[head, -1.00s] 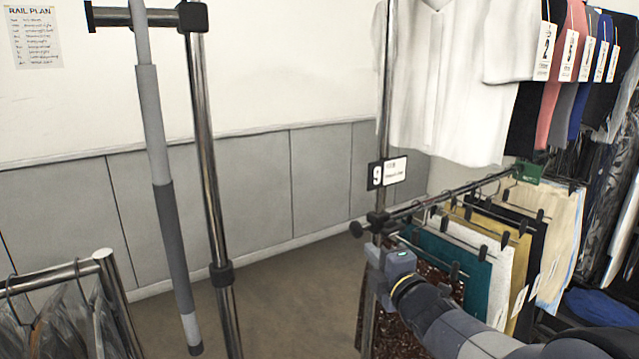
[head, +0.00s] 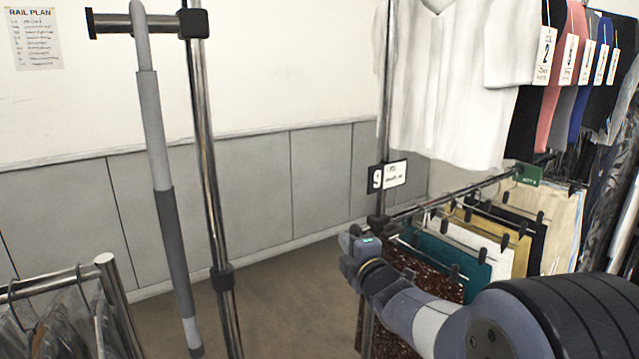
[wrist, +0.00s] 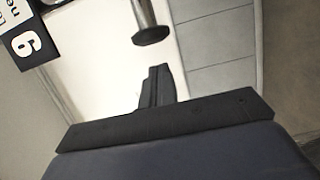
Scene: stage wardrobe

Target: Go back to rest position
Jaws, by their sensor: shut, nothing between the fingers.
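My gripper (head: 350,243) is in the head view, in front of the low clothes rail and just below the number 9 tag. Its fingers are hard to make out there. In the wrist view the dark fingers of my gripper (wrist: 156,84) are together, with nothing between them. My arm reaches in from the lower right of the head view, passing in front of the hanging trousers and skirts.
The black number 9 tag (head: 377,178) is on the rail post; it shows upside down in the wrist view (wrist: 27,42). Clipped garments, including a teal one (head: 455,262), hang close behind my arm. A chrome post (head: 205,150) stands left. Floor (head: 290,300) between is clear.

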